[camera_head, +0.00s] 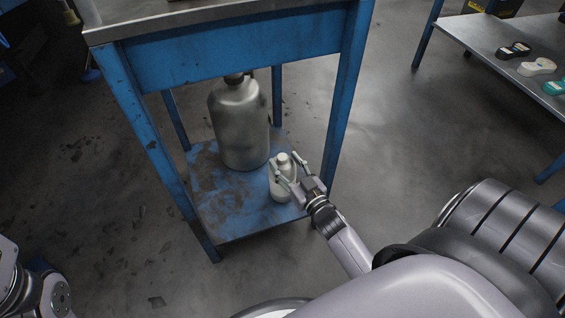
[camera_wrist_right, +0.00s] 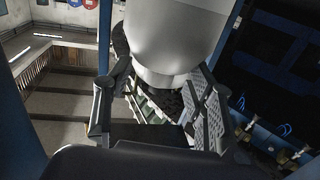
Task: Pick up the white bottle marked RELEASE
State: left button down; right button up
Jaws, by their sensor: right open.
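The white bottle (camera_head: 281,189) stands upright on the lower shelf of the blue table, and its RELEASE marking cannot be read from here. My right gripper (camera_head: 285,162) is open, with its fingers on either side of the bottle; whether they touch it cannot be told. In the right wrist view a large pale rounded body, the bottle (camera_wrist_right: 175,35), fills the top between the fingers of the gripper (camera_wrist_right: 165,76). My left gripper is out of view; only part of my left arm shows at the lower left.
A large grey metal bottle (camera_head: 240,125) stands on the same shelf (camera_head: 222,215), just behind and left of the white bottle. The blue table (camera_head: 235,50) stands over the shelf, with a leg close to my right gripper.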

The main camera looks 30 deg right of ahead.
jog(key=shift+w+d, duration=0.1)
jog(key=shift+w, duration=1.1)
jog(key=shift+c, duration=0.5)
grip_shut()
jog(key=shift+r, duration=0.15)
